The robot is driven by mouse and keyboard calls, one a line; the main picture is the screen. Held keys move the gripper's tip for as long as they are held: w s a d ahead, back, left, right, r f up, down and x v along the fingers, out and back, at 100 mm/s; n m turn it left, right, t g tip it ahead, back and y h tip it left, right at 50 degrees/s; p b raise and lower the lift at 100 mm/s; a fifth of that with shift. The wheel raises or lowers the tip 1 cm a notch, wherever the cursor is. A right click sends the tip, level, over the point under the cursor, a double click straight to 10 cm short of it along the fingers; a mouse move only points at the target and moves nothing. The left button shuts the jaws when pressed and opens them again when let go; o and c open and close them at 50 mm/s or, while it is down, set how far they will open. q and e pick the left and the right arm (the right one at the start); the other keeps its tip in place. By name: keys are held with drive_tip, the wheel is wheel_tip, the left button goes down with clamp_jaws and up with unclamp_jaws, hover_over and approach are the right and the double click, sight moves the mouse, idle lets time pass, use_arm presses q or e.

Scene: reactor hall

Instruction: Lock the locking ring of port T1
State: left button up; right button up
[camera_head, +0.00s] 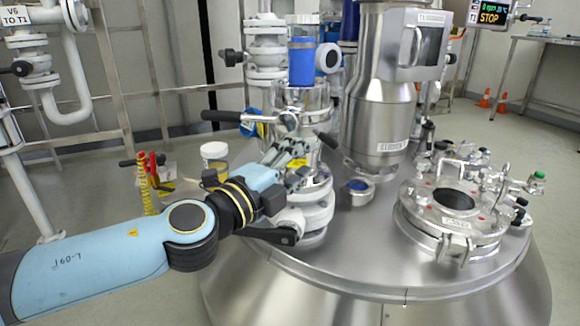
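A port assembly stands on the steel vessel lid in the middle of the head view. It has a blue cylinder (302,62) on top and a bright metal collar (303,97) below it. A bar with a long black grip (222,116) sticks out to the left under the collar, and a shorter black grip (326,139) points to the right. I take these to belong to the locking ring, but no T1 label is readable on it. My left gripper (297,150) is at the front of the assembly, just below the bar. Its fingertips blend into the metal, so contact and opening are unclear. My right gripper is out of view.
A tall steel vessel (382,115) stands close to the right of the port. A round hatch (455,205) with clamps sits further right on the lid (345,240). A white jar (214,156) and red and yellow tools (150,170) are at the left. White pipes rise behind.

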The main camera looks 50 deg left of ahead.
use_arm(q)
drive_tip(key=s, duration=0.2)
drive_tip(key=shift+s+d+f, duration=0.1)
drive_tip(key=shift+s+d, duration=0.05)
drive_tip(key=shift+s, duration=0.2)
